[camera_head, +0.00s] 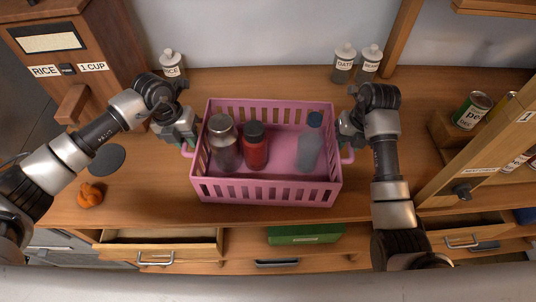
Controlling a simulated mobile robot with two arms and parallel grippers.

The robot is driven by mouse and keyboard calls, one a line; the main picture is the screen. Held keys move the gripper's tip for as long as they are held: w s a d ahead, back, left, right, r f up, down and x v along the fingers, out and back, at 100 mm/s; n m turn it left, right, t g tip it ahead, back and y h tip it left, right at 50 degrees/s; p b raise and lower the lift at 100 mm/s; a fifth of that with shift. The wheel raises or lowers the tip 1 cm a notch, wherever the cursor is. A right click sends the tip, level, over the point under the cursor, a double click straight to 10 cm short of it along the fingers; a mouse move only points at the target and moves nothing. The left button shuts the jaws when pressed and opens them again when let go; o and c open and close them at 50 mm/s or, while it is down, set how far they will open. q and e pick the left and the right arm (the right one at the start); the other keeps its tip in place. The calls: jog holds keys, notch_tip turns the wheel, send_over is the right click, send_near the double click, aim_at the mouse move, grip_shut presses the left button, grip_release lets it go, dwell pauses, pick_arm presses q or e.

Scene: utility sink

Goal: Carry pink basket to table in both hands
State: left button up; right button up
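The pink basket (262,190) stands on the wooden tabletop (260,84), in the middle of the head view. It holds a dark glass jar (223,150), a red bottle (255,150) and a grey bottle with a blue cap (309,146). My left gripper (184,140) is at the basket's left handle, and my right gripper (347,140) is at its right handle. The fingers are small and partly hidden by the wrists, so I cannot tell whether either is closed around its handle.
Labelled jars stand along the back wall, one at left (171,64) and two at right (344,62). A wooden dispenser (60,60) is at left. An orange object (90,194) and dark disc (107,160) lie front left. Open drawers (160,243) show below the front edge.

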pick_arm(q)
jog(key=shift+s, duration=0.1)
jog(key=shift+c, duration=0.8)
pick_arm(e)
jog(key=shift+s, duration=0.1)
jog(key=shift+c, duration=0.8)
pick_arm(q)
grip_shut()
pick_arm(e)
grip_shut()
